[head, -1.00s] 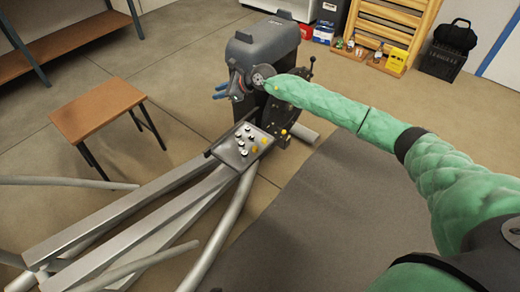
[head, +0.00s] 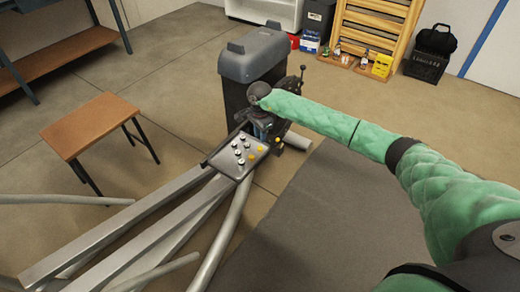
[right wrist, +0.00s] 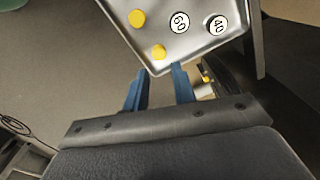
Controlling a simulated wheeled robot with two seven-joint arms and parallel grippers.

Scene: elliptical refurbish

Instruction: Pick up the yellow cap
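A grey metal tray (head: 228,168) lies on the metal beams in the head view and holds several white caps and two yellow ones. In the right wrist view, one yellow cap (right wrist: 158,52) is near the tray's edge, just beyond my fingertips. The other yellow cap (right wrist: 137,18) is farther in. My right gripper (right wrist: 160,80) is open, with two blue fingers apart and nothing between them. It points toward the tray edge, apart from the caps. In the head view it is partly hidden by my wrist. My left gripper is not in view.
White caps marked 60 (right wrist: 180,22) and 40 (right wrist: 217,25) sit beside the yellow ones. A grey bin-like container (head: 252,60) stands behind the tray.

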